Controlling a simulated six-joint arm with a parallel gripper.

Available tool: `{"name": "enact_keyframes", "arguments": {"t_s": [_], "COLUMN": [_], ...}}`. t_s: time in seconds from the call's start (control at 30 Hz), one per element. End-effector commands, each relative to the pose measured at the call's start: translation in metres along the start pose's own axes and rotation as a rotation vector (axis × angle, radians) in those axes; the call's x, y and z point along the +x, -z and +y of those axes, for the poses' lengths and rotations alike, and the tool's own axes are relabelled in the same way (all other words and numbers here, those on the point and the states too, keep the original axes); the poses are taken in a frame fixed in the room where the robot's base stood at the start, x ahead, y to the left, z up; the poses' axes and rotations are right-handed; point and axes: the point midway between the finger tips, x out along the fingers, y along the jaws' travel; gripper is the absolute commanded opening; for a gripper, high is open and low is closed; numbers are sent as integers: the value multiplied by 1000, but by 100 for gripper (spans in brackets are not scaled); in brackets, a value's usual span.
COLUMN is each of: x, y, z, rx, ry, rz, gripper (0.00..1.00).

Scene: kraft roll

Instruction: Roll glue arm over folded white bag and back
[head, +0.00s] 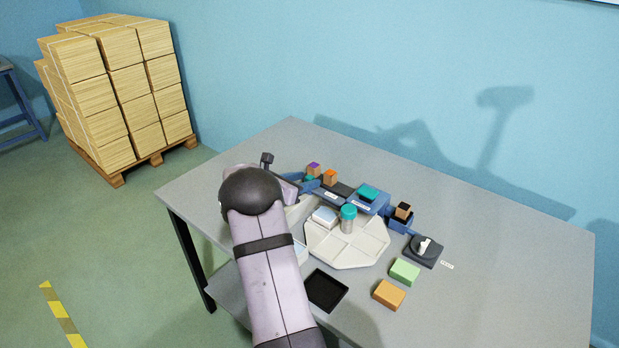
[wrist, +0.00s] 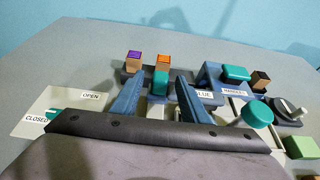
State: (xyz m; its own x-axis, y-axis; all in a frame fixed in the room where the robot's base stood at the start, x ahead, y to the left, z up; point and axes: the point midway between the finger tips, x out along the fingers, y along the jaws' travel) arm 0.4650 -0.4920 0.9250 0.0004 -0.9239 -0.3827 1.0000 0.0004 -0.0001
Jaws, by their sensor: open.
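My gripper (wrist: 159,78) is open, with its two blue fingers spread apart. A small teal block-like part (wrist: 160,82) shows between the fingertips in the wrist view; no firm contact can be seen. In the head view my gripper (head: 311,185) is at the back of the white octagonal tray. A label reading "GLUE" (wrist: 204,94) is just right of the right finger; I cannot tell for certain which part is the glue arm. A pale, flat-topped block (head: 325,216) sits on the tray's left side; I cannot tell whether it is the folded white bag.
Purple (wrist: 134,57) and orange (wrist: 163,60) topped cubes stand just beyond the fingers. A teal-capped cylinder (head: 348,219) stands on the octagonal tray (head: 345,256). A dial (head: 424,249), green block (head: 405,271) and orange block (head: 389,294) are rightward. The table's far right is clear.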

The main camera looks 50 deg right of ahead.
Motion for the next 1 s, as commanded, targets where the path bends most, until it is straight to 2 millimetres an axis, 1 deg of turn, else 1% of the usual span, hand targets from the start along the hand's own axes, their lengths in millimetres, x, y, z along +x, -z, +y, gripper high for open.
{"name": "enact_keyframes", "arguments": {"t_s": [0.1,0.23,0.4,0.6,0.67,0.7,0.77,0.8,1.0], "x": [14,24,28,28,28,28,28,28,25], "y": [-1,0,0,0,0,0,0,0,1], "z": [-1,0,0,0,0,0,0,0,0], "rx": [0,0,0,0,0,0,0,0,0], "ry": [2,1,0,0,0,0,0,0,-1], "rz": [1,0,0,0,0,0,0,0,0], "gripper": [41,41,41,41,26,17,2,0,0]}}
